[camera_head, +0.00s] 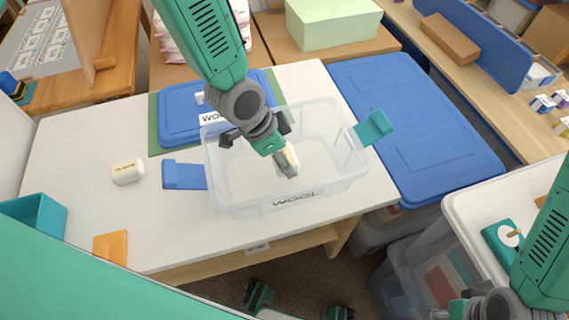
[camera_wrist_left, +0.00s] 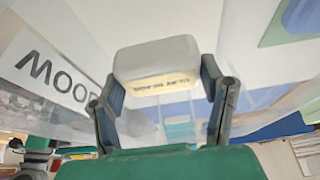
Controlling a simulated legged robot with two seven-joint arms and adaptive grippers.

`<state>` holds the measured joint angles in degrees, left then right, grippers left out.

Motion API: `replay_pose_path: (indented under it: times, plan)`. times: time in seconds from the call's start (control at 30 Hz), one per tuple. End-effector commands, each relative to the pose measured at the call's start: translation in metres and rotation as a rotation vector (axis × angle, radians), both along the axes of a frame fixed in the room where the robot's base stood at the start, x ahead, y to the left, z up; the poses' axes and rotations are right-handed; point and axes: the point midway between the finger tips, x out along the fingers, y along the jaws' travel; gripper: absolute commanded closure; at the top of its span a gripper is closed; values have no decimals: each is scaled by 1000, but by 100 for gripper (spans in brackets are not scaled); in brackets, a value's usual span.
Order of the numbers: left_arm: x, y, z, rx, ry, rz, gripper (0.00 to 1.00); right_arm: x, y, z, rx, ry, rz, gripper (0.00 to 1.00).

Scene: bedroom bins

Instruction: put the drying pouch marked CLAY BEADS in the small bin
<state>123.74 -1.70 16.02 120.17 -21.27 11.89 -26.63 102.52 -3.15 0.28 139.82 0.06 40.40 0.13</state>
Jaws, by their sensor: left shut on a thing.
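My left gripper (camera_head: 287,163) reaches down into the clear bin (camera_head: 235,200) labelled WOOL on the white table. It is shut on a pale, cream-white pouch (camera_head: 292,158).
A blue lid (camera_head: 185,118) lies on a green mat behind the bin. An orange item (camera_head: 111,247) lies at the table's front left. A large blue lid (camera_head: 415,130) is to the right.

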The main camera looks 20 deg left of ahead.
Motion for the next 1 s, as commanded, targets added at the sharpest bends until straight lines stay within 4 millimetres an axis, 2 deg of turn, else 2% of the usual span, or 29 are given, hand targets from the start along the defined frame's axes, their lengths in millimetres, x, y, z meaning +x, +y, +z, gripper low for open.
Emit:
replay_pose_path:
  times: [0.3, 0.63, 0.67, 0.7, 1.0]
  plan:
    - [0, 2, -37, 0, 2, 1, 66, 0, 0, -5, 0, 0, 0, 60]
    - [0, 1, -40, 0, 0, 2, 66, 0, 0, -6, 0, 0, 0, 60]
    - [0, 1, -40, 0, 0, 2, 30, 0, 0, -6, 0, 0, 0, 60]
    - [0, 1, -39, 0, 0, 2, 16, 0, 0, -6, 0, 0, 0, 60]
    - [0, 1, -37, 0, 0, 2, 16, 0, 0, -5, 0, 0, 0, 60]
